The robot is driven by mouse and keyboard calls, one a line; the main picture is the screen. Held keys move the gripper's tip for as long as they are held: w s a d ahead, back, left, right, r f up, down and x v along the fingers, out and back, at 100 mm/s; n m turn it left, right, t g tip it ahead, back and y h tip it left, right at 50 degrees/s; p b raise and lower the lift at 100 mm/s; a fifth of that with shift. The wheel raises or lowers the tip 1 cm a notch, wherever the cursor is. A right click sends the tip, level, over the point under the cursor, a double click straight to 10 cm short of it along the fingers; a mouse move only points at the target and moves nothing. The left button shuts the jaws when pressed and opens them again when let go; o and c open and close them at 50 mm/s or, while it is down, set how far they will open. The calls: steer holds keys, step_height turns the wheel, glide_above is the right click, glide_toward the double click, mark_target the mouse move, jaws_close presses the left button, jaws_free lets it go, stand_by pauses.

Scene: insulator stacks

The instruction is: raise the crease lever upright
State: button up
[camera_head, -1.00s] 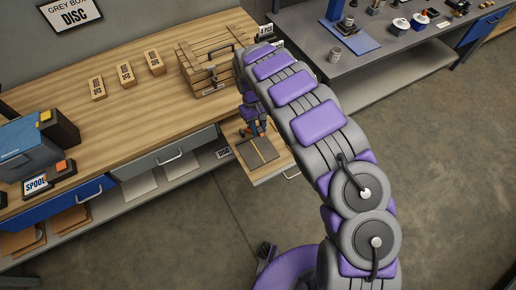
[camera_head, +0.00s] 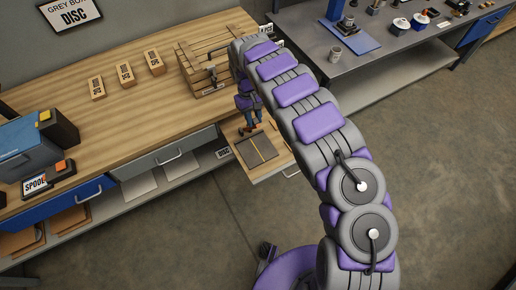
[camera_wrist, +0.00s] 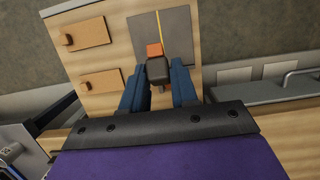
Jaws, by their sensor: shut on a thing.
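The crease lever shows in the wrist view as a dark grey handle (camera_wrist: 159,71) with an orange part (camera_wrist: 154,49) beyond it. My gripper (camera_wrist: 158,82) has its two blue fingers on either side of the handle and is shut on it. The lever stands at the near end of a dark grey plate (camera_wrist: 172,27) with a yellow line, on a light wooden pull-out board (camera_head: 272,171). In the head view my gripper (camera_head: 250,127) is small and partly hidden by my arm, and the lever's exact tilt cannot be told.
The pull-out board juts from the wooden bench (camera_head: 125,100). A slatted wooden crate (camera_head: 205,70) stands behind my arm, with several small labelled blocks to its left. Two wooden pieces (camera_wrist: 85,34) lie on the board in the wrist view. A grey table (camera_head: 370,70) stands at right.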

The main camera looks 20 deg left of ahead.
steer(key=shift+w+a+r, duration=0.15)
steer(key=shift+a, duration=0.05)
steer(key=shift+w+a+r, duration=0.2)
steer(key=shift+w+a, duration=0.25)
steer(key=shift+a, duration=0.05)
steer(key=shift+w+a+r, duration=0.2)
steer(key=shift+w+a, duration=0.2)
steer(key=shift+a, duration=0.05)
steer(key=o, duration=0.7)
steer(key=shift+o, duration=0.2)
steer(key=shift+s+d+r+p, duration=0.3)
steer(key=shift+s+d+r, duration=0.15)
steer(key=shift+r, duration=0.15)
steer(key=shift+s+d+r+p, duration=0.3)
steer(key=shift+d+r, duration=0.05)
steer(key=shift+d, duration=0.1)
steer(key=shift+s+d+r+p, duration=0.9)
steer(key=shift+s+d+r, duration=0.15)
steer(key=shift+r, duration=0.25)
steer(key=shift+s+d, duration=0.1)
steer(key=shift+d, duration=0.15)
